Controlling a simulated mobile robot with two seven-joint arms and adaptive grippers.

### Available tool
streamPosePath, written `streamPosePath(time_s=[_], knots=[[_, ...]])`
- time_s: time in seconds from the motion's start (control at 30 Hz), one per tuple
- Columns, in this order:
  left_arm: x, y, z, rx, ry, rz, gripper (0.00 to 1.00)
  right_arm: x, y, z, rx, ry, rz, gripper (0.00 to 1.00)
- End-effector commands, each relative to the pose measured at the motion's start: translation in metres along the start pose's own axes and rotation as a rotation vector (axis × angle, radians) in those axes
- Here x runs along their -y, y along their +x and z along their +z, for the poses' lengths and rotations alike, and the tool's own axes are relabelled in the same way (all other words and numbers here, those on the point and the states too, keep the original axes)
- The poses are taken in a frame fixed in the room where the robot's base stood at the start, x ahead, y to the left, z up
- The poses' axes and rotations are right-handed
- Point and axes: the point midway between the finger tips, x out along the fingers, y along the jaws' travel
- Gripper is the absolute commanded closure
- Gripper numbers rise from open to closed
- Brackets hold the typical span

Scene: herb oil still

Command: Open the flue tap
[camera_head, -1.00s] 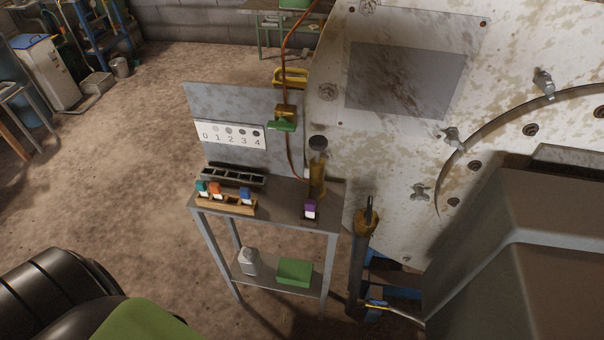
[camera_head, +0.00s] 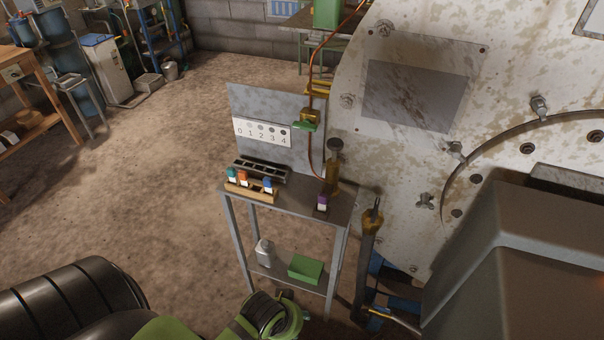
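A small brass tap with a green handle (camera_head: 305,123) sits on a thin copper pipe in front of the grey back panel. The handle looks roughly level, lying across the pipe. Below it, a brass cylinder with a dark round top (camera_head: 331,178) stands at the right end of the small table. A dark upright post with a brass fitting (camera_head: 371,221) stands further right. No label shows which fitting is the flue tap. Green and black links of my arm show at the bottom left and bottom middle. Neither gripper is in view.
The small metal table (camera_head: 291,206) holds a black rack (camera_head: 262,170) and a wooden rack (camera_head: 250,193) with coloured vials. The big stained white vessel (camera_head: 440,60) and a grey box (camera_head: 510,250) block the right.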

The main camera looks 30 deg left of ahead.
Motion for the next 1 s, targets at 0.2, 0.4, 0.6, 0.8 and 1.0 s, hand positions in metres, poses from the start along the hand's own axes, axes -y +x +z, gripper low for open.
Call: streamPosePath(time_s=[0.2, 0.4, 0.6, 0.8, 1.0], knots=[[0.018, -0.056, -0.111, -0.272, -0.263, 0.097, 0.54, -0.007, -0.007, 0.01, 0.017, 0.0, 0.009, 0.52], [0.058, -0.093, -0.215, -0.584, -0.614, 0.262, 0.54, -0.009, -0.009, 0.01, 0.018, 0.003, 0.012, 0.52], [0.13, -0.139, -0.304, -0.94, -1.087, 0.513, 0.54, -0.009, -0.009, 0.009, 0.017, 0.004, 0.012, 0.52], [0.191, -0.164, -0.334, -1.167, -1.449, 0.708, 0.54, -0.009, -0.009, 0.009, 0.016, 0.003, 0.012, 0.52], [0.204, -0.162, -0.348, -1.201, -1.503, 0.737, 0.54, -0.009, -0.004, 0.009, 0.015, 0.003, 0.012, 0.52]])
